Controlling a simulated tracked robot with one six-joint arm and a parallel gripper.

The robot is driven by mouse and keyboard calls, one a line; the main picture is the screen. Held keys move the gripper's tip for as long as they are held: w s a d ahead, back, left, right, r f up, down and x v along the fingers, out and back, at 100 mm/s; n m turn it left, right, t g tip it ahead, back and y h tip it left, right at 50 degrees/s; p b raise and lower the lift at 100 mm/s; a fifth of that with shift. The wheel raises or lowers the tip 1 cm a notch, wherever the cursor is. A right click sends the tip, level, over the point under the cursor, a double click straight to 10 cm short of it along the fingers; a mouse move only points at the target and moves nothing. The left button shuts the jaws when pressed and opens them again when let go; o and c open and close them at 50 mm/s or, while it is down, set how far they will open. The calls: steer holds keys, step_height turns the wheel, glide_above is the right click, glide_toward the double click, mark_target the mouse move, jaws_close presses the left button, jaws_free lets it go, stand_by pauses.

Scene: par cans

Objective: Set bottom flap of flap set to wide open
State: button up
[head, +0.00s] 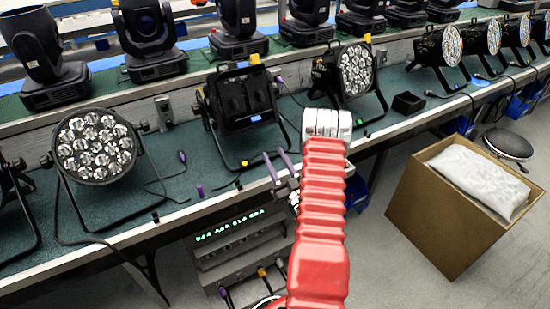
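My gripper (276,155) is in front of the bench edge, below the middle light. Its two purple-grey fingers point up and look slightly apart, with nothing seen between them. Part of it is hidden by my red arm. I cannot make out a flap set with certainty. The middle par can (240,98) stands on the bench above my gripper, apart from it, a boxy black side with a small blue display facing me. A yellow piece is on its top. No separate bottom flap can be told on it.
Par cans stand left (95,147) and right (356,70) on the green bench (180,180), with cables around them. Moving-head lights (150,40) line the shelf behind. A rack unit (235,230) sits below the bench. A cardboard box (435,215) and a stool (508,143) are right.

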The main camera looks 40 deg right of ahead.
steer(key=w+r, duration=0.1)
steer(key=w, duration=0.1)
steer(key=w+a+r+n+g+y, duration=0.1)
steer(key=w+r, duration=0.1)
steer(key=w, duration=0.1)
steer(key=w+a+r+g, duration=0.1)
steer(key=w, duration=0.1)
steer(key=shift+w+r+n+y, duration=0.15)
steer(key=shift+r+n+y, duration=0.15)
steer(key=shift+r+y, duration=0.1)
steer(key=shift+c, duration=0.3)
steer(key=w+a+r+g, duration=0.4)
steer(key=a+r+g, duration=0.3)
steer(key=a+r, duration=0.6)
steer(key=s+a+r+g+y, duration=0.2)
steer(key=s+a+g, duration=0.1)
steer(key=s+a, duration=0.9)
steer(key=s+a+r+n+g+y, duration=0.1)
steer(key=s+a+g, duration=0.3)
steer(key=s+a, duration=0.9)
steer(key=s+r+y, duration=0.1)
steer(key=s, duration=0.4)
steer(key=shift+s+r+n+g+y, duration=0.2)
steer(key=shift+s+n+g+y, duration=0.05)
steer(key=shift+n+g+y, duration=0.05)
steer(key=shift+c, duration=0.6)
